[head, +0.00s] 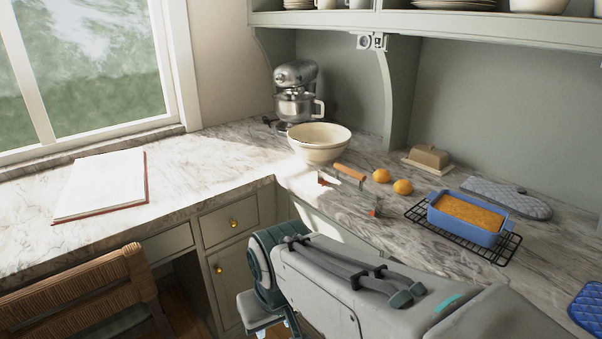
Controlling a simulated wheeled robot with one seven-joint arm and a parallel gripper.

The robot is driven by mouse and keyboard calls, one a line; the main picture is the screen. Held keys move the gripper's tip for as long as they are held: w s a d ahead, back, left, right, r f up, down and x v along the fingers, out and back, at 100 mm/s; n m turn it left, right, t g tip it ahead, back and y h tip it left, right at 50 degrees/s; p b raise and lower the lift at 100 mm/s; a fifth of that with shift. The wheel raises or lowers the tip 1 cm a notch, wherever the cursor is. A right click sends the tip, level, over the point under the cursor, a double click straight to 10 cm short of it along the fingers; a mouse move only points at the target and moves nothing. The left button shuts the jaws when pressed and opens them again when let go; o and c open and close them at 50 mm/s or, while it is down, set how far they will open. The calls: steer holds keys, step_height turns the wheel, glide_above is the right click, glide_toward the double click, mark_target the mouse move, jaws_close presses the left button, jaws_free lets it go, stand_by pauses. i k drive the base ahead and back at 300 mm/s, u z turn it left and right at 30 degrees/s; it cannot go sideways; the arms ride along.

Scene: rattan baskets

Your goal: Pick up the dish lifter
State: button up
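I cannot tell for certain which object is the dish lifter. A tool with an orange-brown wooden handle (350,171) and metal parts lies on the marble counter, right of the cream mixing bowl. A small upright metal piece (376,206) stands nearer the counter's front edge, and a small red-and-metal piece (325,179) lies left of the handle. My arm crosses the lower middle of the head view, below and in front of these things. I cannot make out my gripper's fingers.
The cream bowl (319,142) stands before a stand mixer (297,95). Two oranges (402,187) and a butter dish (428,158) are to the right. A blue loaf dish (466,219) sits on a black rack (510,249). A shelf (470,28) overhangs; a chair (85,300) stands lower left.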

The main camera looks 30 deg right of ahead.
mark_target(321, 173)
steer(key=i, duration=1.4)
steer(key=z, duration=2.5)
